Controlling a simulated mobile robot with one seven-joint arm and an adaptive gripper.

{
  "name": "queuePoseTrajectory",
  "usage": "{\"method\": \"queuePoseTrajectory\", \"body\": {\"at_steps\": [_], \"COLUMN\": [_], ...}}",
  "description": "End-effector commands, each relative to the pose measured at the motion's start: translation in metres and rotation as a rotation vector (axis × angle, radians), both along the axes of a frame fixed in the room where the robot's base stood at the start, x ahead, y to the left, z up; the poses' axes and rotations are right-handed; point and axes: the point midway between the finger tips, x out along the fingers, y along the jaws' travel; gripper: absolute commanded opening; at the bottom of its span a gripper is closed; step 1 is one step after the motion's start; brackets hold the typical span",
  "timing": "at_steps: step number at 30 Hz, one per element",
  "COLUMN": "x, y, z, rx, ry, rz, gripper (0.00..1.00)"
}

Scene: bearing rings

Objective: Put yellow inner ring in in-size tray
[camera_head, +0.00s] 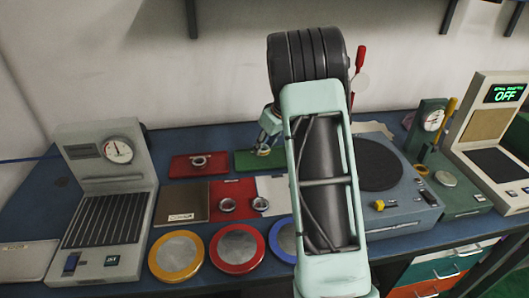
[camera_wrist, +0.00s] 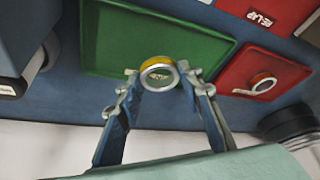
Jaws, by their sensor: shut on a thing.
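My gripper (camera_head: 265,143) is shut on the yellow inner ring (camera_wrist: 158,72), a silver ring with a yellow band. In the wrist view the fingertips (camera_wrist: 158,71) hold it from both sides, over the green tray (camera_wrist: 115,50). In the head view the yellow ring (camera_head: 263,151) shows at the green tray (camera_head: 277,161), at the back of the bench. I cannot tell whether the ring touches the tray floor. No label on the green tray is readable; part of a pale mark shows through the ring.
A red tray (camera_head: 182,167) with a metal ring (camera_head: 198,161) stands left of the green tray. A turntable-like machine (camera_head: 403,213) stands right; a gauge stand (camera_head: 107,215) stands left.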

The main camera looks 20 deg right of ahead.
Motion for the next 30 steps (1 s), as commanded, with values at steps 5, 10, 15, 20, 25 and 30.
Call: {"method": "queuePoseTrajectory", "body": {"at_steps": [5, 10, 15, 20, 25, 30], "x": [-0.001, -0.001, -0.001, -0.001, -0.001, -0.001], "y": [0.0, 0.001, 0.001, 0.001, 0.001, 0.001], "z": [-0.027, -0.028, -0.031, -0.031, -0.031, -0.031], "rx": [0.002, 0.001, 0.001, 0.001, 0.001, 0.001], "ry": [0.002, 0.0, 0.0, 0.001, 0.001, 0.001], "rz": [-0.001, -0.001, -0.001, -0.001, -0.001, -0.001], "gripper": [0.04, 0.04, 0.04, 0.44, 0.51, 0.51]}}
